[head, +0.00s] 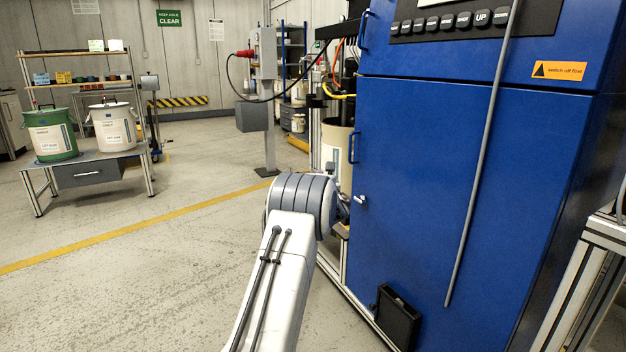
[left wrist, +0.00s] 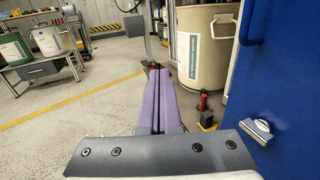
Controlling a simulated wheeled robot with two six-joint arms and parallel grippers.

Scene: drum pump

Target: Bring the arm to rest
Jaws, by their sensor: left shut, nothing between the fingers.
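My left arm comes in from the bottom of the head view and reaches toward the left edge of the blue cabinet (head: 430,180). Its gripper is mostly hidden behind the wrist in that view. In the left wrist view my left gripper (left wrist: 158,72) shows two purple fingers pressed together with nothing between them. A cream drum (left wrist: 205,48) stands beyond the fingers to the right, and the cabinet door with its silver latch (left wrist: 258,130) is close on the right. The drum is partly hidden by the cabinet in the head view. My right gripper is not in view.
A bench (head: 85,175) at the left holds a green bucket (head: 50,135) and a white bucket (head: 112,127). A grey post (head: 268,150) carries a box with a red plug and cable. A yellow line crosses the floor (head: 120,275), which is open to the left of my arm.

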